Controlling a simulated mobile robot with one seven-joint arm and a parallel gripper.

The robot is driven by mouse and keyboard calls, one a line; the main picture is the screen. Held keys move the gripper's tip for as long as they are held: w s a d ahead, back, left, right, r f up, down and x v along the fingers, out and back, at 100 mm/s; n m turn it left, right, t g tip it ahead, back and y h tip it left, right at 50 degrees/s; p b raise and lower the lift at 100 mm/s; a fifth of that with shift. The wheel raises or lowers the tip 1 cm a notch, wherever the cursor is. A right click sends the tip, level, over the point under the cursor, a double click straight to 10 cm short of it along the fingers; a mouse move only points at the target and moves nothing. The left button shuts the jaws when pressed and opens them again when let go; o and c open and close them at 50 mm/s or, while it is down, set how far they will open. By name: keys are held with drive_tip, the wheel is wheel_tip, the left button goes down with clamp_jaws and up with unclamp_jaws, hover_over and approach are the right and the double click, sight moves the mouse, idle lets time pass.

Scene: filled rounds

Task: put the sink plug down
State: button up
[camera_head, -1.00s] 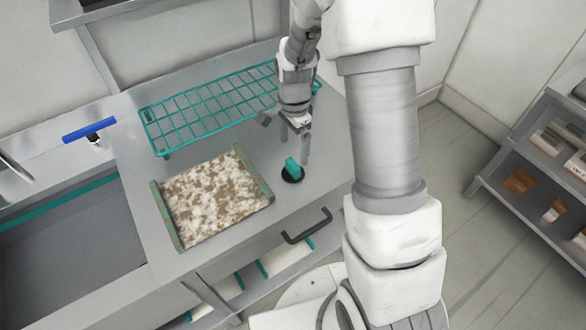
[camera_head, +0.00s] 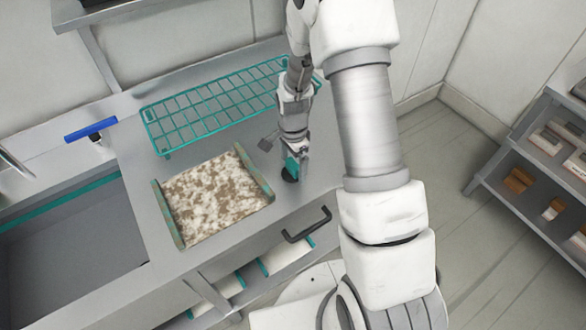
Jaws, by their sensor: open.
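The sink plug (camera_head: 289,176), a black disc with a teal handle, sits upright on the grey counter (camera_head: 318,165), right of the speckled board. My gripper (camera_head: 294,164) points down over it, low at the plug's handle, and is open. The gripper partly hides the handle. I cannot tell whether the fingers touch it.
A speckled board with green edges (camera_head: 212,195) lies left of the plug. A teal wire rack (camera_head: 215,105) stands behind it. The sink basin (camera_head: 70,240) and a blue-handled tool (camera_head: 90,130) are at left. A dark drawer handle (camera_head: 306,225) juts out in front.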

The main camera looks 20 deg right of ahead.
clamp_jaws()
idle(0.3)
